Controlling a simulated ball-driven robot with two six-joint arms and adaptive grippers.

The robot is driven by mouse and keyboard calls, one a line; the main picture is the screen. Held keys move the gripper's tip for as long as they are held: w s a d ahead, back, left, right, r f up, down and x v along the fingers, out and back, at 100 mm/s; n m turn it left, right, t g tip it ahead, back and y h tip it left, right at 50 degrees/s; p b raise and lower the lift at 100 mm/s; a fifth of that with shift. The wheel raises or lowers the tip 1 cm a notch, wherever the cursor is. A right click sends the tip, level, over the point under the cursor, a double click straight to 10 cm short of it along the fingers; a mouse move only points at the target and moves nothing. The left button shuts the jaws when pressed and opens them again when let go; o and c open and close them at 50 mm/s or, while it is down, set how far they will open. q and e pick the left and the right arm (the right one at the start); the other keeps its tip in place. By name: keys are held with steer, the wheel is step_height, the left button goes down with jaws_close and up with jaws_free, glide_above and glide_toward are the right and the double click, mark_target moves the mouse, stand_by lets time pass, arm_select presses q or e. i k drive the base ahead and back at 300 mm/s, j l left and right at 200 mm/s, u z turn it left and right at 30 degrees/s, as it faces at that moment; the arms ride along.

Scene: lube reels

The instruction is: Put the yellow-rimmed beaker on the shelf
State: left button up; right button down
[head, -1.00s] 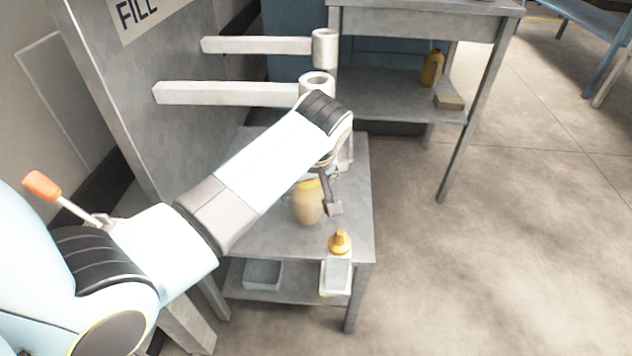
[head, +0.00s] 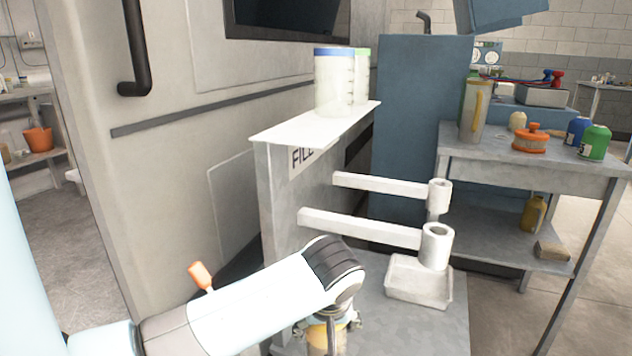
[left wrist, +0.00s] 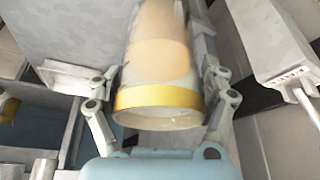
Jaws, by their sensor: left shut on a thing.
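My left gripper (head: 330,325) is shut on the yellow-rimmed beaker (head: 320,340), low in the head view over the grey bench. In the left wrist view the beaker (left wrist: 158,60) sits between the two fingers (left wrist: 160,105), its yellow rim toward the camera and a tan content or tint showing through its wall. Its far end is cut off by the frame's edge. The shelf (head: 285,134) is a white board on top of the grey FILL panel. A blue-rimmed beaker (head: 330,85) and a green-rimmed beaker (head: 361,80) stand side by side at its far end. My right gripper is out of view.
Two pale bars with ring ends (head: 436,245) stick out from the panel above the bench (head: 425,325). A white tray (head: 420,285) sits under the nearer ring. The near part of the shelf is bare.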

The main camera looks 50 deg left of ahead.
mark_target(304, 130)
steer(key=k+j+u, duration=0.1)
steer(key=k+u, duration=0.25)
steer(key=k, duration=0.15)
steer(key=k+j+u, duration=0.2)
steer(key=k+u, duration=0.2)
steer(key=i+l+u, duration=0.15)
steer(key=l, duration=0.15)
steer(key=i+l+u, duration=0.35)
steer(key=l, duration=0.25)
steer(key=l+u, duration=0.15)
steer(key=l, duration=0.2)
steer(key=i+l+u, duration=0.2)
steer(key=l, duration=0.15)
